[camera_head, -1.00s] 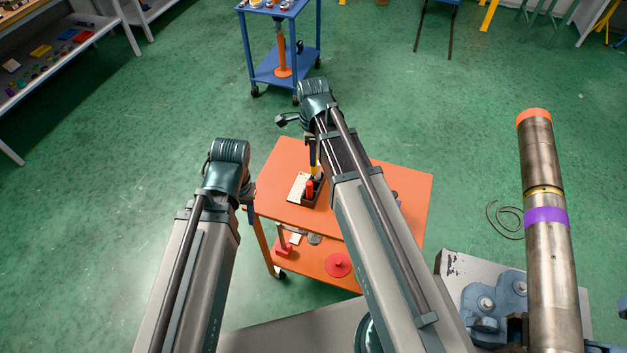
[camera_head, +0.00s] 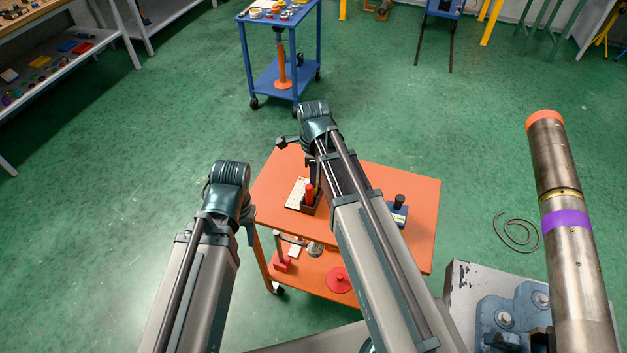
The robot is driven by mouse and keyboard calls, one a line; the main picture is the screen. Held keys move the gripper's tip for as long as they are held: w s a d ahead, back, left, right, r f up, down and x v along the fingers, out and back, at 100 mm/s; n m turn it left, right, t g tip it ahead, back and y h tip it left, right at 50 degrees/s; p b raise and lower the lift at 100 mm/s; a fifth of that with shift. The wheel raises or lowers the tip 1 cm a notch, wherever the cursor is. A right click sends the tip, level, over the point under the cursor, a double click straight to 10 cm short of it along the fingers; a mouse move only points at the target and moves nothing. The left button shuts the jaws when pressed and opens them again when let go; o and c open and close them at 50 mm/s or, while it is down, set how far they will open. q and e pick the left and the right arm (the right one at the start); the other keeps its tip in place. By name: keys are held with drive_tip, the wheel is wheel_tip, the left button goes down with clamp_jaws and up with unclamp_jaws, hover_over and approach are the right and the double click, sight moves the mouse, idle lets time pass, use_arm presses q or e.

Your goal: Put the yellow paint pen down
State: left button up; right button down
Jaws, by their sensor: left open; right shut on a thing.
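The orange cart (camera_head: 405,185) stands in front of me. On its top, a dark holder (camera_head: 312,208) with a red item (camera_head: 309,192) in it sits beside a white card (camera_head: 297,194). My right gripper (camera_head: 317,178) points down over the holder, shut on the yellow paint pen (camera_head: 318,188). Only a sliver of the pen shows; my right arm hides the rest. I cannot tell whether the pen touches the holder. My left gripper (camera_head: 250,230) is open and empty at the cart's left edge, mostly hidden by its wrist.
A blue box with a black knob (camera_head: 397,212) sits on the cart top, right of my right arm. The lower shelf holds a red disc (camera_head: 339,280). A large metal pipe (camera_head: 565,240) with a purple band stands at right. A blue cart (camera_head: 270,75) is behind.

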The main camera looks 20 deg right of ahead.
drive_tip(key=shift+r, duration=0.1)
drive_tip(key=c, duration=1)
unclamp_jaws()
drive_tip(key=shift+f, duration=0.2)
drive_tip(key=shift+r, duration=0.2)
wheel_tip(320, 180, up, 12)
drive_tip(key=p, duration=1.2)
drive_tip(key=s+a+n, duration=0.5)
drive_tip(key=s+n, duration=0.2)
drive_tip(key=n, duration=0.5)
drive_tip(key=s+a+n+h, duration=0.1)
drive_tip(key=s+a+n, duration=0.4)
drive_tip(key=n, duration=0.8)
drive_tip(key=shift+s+a+n, duration=0.2)
drive_tip(key=shift+s+n, duration=0.1)
drive_tip(key=shift+s, duration=0.9)
